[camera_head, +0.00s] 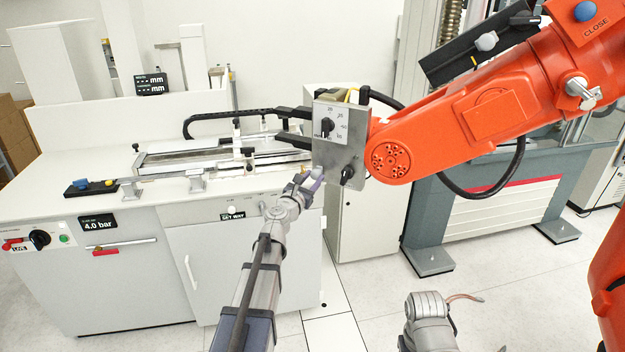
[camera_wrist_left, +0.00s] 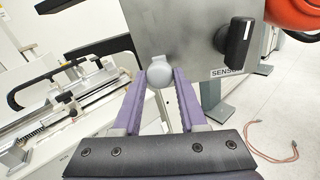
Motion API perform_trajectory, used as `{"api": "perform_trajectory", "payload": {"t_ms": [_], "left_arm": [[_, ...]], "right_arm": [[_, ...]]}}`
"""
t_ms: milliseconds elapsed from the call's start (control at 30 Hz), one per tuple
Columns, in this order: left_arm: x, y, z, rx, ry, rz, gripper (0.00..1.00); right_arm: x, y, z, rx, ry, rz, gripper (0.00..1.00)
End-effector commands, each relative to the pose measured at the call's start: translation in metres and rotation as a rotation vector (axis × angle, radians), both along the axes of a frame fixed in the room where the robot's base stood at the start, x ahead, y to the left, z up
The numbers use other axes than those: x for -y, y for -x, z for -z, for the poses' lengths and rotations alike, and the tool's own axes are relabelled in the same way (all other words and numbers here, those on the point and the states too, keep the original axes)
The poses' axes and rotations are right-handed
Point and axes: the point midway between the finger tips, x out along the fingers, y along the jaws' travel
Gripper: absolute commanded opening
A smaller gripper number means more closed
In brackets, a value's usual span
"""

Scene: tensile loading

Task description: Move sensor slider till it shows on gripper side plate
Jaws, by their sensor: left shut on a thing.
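The grey gripper side plate (camera_head: 343,150) is on the end of the orange robot arm, with a dial and a black knob (camera_head: 347,175) on its face. In the left wrist view the plate (camera_wrist_left: 190,30) fills the upper middle, and the black knob (camera_wrist_left: 237,40) sits above a partly cut-off label starting "SENS". A grey round slider knob (camera_wrist_left: 159,73) is at the plate's lower edge. My left gripper (camera_head: 310,182) is shut on this knob, its purple fingers (camera_wrist_left: 160,90) on either side. The fingers hide part of the slider. My right gripper is not visible.
A white bench (camera_head: 120,190) with a rail device (camera_head: 215,158) stands at left. The orange arm (camera_head: 480,115) reaches in from the upper right. Black gripper prongs (camera_head: 295,125) extend left from the plate. The floor (camera_head: 500,300) at lower right is mostly open.

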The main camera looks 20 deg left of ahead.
Motion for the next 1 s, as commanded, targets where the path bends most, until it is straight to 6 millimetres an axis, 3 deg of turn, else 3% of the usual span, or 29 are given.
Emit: {"api": "perform_trajectory", "payload": {"t_ms": [33, 67, 300, 667, 1000], "left_arm": [[0.000, 0.000, 0.000, 0.000, 0.000, -0.001, 0.00], [0.000, 0.000, 0.000, 0.000, 0.000, -0.001, 0.44], [0.000, 0.000, 0.000, 0.000, 0.000, 0.000, 0.71], [0.000, 0.004, 0.000, 0.000, 0.000, 0.000, 0.72], [-0.001, 0.048, 0.000, 0.000, 0.000, -0.002, 0.72]], "right_arm": [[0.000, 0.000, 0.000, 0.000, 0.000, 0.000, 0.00], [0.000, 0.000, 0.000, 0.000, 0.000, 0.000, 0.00], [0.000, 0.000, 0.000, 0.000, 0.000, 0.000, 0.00], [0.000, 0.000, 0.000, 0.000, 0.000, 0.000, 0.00], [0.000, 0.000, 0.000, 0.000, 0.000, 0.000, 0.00]]}}
